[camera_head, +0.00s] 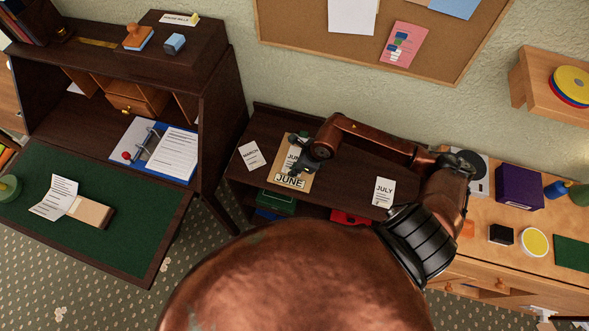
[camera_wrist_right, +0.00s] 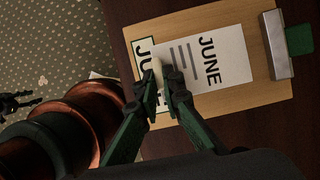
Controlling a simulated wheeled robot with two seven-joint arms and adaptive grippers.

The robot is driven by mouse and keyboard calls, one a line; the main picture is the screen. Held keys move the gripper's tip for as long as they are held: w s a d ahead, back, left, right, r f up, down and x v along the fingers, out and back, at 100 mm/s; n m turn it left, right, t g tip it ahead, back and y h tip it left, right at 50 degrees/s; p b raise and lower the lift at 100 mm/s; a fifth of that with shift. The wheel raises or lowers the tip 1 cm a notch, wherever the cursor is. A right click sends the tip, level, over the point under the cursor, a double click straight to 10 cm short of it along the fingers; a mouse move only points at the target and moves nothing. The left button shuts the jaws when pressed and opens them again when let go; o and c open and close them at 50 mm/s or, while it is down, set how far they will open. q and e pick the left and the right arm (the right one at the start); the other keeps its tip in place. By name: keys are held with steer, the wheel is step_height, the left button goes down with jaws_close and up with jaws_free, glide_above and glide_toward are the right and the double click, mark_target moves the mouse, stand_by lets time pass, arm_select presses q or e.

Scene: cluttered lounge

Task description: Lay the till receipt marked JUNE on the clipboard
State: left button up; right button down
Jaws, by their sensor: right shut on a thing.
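The clipboard (camera_head: 304,183) lies on a dark wood table; in the wrist view its tan board (camera_wrist_right: 262,92) has a metal clip at the right. A large JUNE label (camera_head: 289,182) is at its near edge. The white JUNE receipt (camera_head: 292,158) is over the board, print up; in the wrist view its text (camera_wrist_right: 209,61) shows clearly. My right gripper (camera_head: 300,150) is shut on the receipt's near end, also seen in the wrist view (camera_wrist_right: 165,78). I cannot tell whether the receipt touches the board. A dark pronged shape (camera_wrist_right: 15,103) may be my left gripper.
A MARCH receipt (camera_head: 251,155) lies left of the clipboard and a JULY receipt (camera_head: 384,192) to the right. A green-topped desk (camera_head: 118,232) stands at the left. A wooden cabinet (camera_head: 480,248) with small objects stands at the right. The table between clipboard and JULY is clear.

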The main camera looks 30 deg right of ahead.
steer(key=shift+f, duration=0.2)
steer(key=shift+f+b, duration=0.5)
steer(key=shift+b, duration=0.05)
steer(key=shift+f, duration=0.35)
steer(key=shift+f+b, duration=0.2)
steer(key=shift+b, duration=0.2)
steer(key=shift+w+d, duration=0.4)
steer(key=shift+d, duration=0.05)
steer(key=shift+w+d+b, duration=0.5)
steer(key=shift+d, duration=0.1)
steer(key=shift+w+d, duration=0.1)
steer(key=shift+f, duration=0.2)
stand_by(0.5)
steer(key=c, duration=2)
jaws_free()
